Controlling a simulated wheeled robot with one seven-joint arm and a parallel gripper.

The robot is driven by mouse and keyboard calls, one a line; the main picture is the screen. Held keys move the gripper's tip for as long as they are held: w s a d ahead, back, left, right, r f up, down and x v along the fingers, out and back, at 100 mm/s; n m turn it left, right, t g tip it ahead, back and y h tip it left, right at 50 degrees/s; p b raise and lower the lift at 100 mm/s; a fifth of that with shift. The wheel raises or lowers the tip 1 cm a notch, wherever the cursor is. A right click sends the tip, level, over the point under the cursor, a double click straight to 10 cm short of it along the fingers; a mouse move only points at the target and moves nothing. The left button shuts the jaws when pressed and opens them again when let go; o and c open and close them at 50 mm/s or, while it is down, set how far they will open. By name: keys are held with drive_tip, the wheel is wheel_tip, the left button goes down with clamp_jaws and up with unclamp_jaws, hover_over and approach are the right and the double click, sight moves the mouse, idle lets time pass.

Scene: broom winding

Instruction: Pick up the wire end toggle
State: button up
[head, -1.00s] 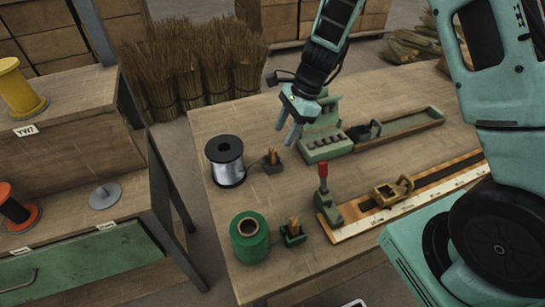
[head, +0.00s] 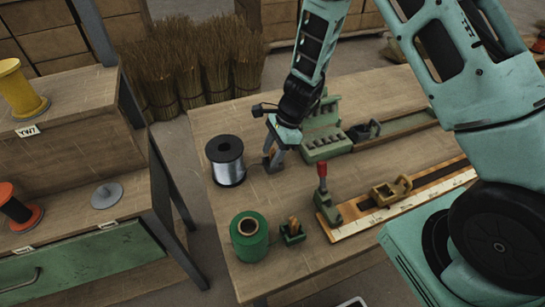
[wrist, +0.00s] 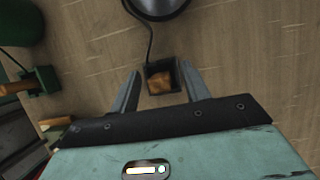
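The wire end toggle (wrist: 161,82) is a small orange-brown wooden piece seated in a dark square holder (wrist: 148,67). A dark wire runs from the holder to the spool of silver wire (head: 226,162) beside it; the spool's edge also shows at the top of the wrist view (wrist: 157,6). My gripper (head: 273,158) points down at the holder, right of the spool. In the wrist view my gripper (wrist: 160,72) is open, with one finger on each side of the toggle and a visible gap. Whether the fingertips are level with the toggle is hard to tell.
A green spool (head: 249,237) and a green holder with another wooden toggle (head: 292,231) stand nearer the front. A red-handled clamp (head: 322,183) and a green slotted block (head: 325,146) stand to the right. The bench (head: 225,203) is bare between the two spools.

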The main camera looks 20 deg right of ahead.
clamp_jaws()
